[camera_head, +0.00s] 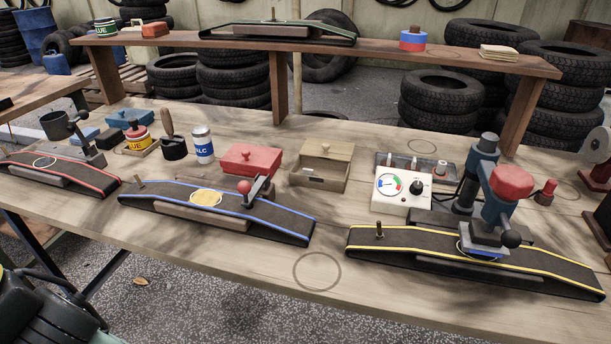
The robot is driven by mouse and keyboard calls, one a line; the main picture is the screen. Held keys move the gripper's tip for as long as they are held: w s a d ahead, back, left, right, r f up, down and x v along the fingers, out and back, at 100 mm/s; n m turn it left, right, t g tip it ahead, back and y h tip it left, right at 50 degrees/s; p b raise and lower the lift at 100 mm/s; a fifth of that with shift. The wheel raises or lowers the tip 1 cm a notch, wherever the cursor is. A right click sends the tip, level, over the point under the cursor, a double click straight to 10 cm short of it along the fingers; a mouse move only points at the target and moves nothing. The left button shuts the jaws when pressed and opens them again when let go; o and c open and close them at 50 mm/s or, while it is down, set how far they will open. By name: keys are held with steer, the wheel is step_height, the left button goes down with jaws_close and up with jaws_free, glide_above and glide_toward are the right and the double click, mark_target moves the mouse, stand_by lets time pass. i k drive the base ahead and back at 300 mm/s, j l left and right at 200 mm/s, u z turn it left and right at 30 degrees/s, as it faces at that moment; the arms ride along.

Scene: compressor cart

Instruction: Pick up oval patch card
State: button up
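I cannot tell for sure which thing is the oval patch card. A tan oval piece (206,198) lies flat on the middle of the blue-edged dark strip (275,222), left of a small clamp with a red ball knob (244,187). An open wooden box (321,168) behind it holds a small pale card-like piece (314,178), partly hidden by the box wall. A stack of cream, squarish sheets (499,52) lies on the raised shelf at right. My gripper is not in view.
A red box (251,160), a white gauge box (402,190) and a blue-and-red press (492,195) stand on the bench. A yellow-edged strip (400,248) and a red-edged strip (62,173) flank the blue one. The bench around the drawn ring (317,271) is clear.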

mark_target(307, 171)
steer(key=i+l+u, duration=0.1)
steer(key=l+u, duration=1.15)
steer(key=l, duration=0.15)
